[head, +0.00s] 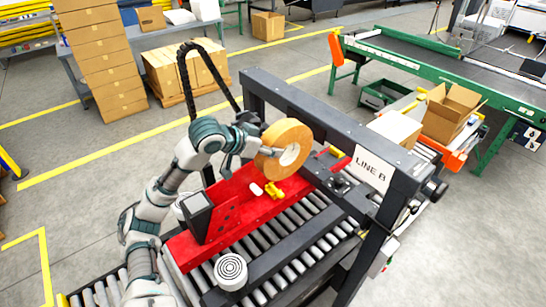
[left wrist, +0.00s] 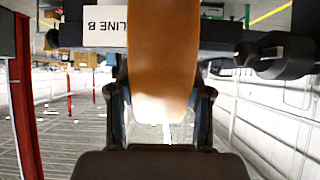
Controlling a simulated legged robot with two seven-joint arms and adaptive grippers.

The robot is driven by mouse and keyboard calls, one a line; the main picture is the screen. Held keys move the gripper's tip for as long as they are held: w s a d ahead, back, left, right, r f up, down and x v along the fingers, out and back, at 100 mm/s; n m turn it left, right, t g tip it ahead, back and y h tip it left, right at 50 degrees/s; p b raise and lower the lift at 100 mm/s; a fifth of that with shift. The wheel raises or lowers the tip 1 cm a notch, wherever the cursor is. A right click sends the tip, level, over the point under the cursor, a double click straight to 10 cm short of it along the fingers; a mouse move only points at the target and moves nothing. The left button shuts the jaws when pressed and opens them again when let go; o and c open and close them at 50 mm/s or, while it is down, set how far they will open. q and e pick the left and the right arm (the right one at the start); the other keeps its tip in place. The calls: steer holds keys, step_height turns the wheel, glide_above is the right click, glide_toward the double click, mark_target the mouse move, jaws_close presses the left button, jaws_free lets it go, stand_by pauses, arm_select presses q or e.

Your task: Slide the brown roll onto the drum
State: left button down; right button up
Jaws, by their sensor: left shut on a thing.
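The brown roll (head: 284,140) is a thick tan ring with a pale core, held upright above the red plate of the machine. My left gripper (head: 262,146) is shut on its near left side. In the left wrist view the roll (left wrist: 162,60) stands between the two fingers (left wrist: 160,112) and hides much behind it. A white round part with dark concentric rings (head: 230,270) sits at the lower front of the machine, apart from the roll; I cannot tell for sure whether it is the drum. My right gripper is not in view.
The red plate (head: 225,207) carries a dark box and small yellow and white parts. A dark frame beam (head: 325,125) with a LINE B sign (head: 371,169) stands close behind and right of the roll. Rollers (head: 318,240) lie below. Stacked cartons (head: 95,55) stand at back left.

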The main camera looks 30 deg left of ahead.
arm_select(q)
steer(key=shift+w+a+r+b, duration=0.1)
steer(key=shift+w+a+b, duration=0.2)
steer(key=shift+a, duration=0.6)
steer(key=shift+w+a+r+b, duration=0.1)
steer(key=shift+w+a, duration=0.25)
steer(key=shift+a, duration=0.5)
steer(key=shift+w+a+b, duration=0.15)
steer(key=shift+w+a, duration=0.2)
steer(key=shift+a, duration=0.55)
steer(key=shift+s+a+r+p, duration=0.1)
steer(key=shift+s+a+p, duration=0.05)
steer(key=shift+p, duration=0.15)
steer(key=shift+a, duration=0.1)
steer(key=shift+w+a+p, duration=0.25)
steer(key=shift+w+a, duration=0.05)
steer(key=shift+a, duration=0.3)
steer(key=shift+w+a+p, duration=0.25)
steer(key=shift+a, duration=0.35)
steer(key=shift+p, duration=0.35)
steer(key=shift+w+a, duration=0.1)
steer(key=shift+a, duration=0.05)
